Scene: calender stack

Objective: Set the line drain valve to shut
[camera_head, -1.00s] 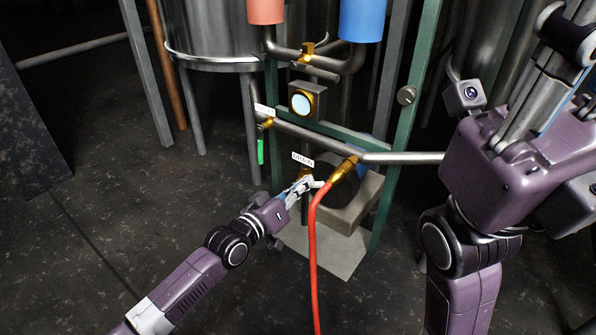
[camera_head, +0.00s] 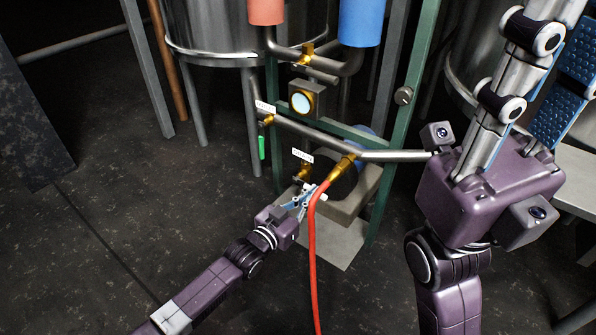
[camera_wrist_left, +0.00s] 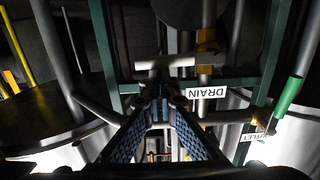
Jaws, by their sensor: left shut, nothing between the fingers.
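The line drain valve (camera_head: 304,172) is a brass fitting under a white DRAIN label (camera_head: 302,155), low on the pipework. In the left wrist view the brass fitting (camera_wrist_left: 207,40) stands above the upside-down DRAIN label (camera_wrist_left: 206,92). The valve's handle position is unclear. My right gripper (camera_head: 535,85) is open, far right, fingertips partly cut off.
A red hose (camera_head: 312,250) hangs from a brass connector (camera_head: 341,169) beside the left gripper. An outlet valve with a green handle (camera_head: 262,147) is at left. Green frame posts (camera_head: 405,110) and a steel tank (camera_head: 210,30) surround the pipework. Open floor lies at left.

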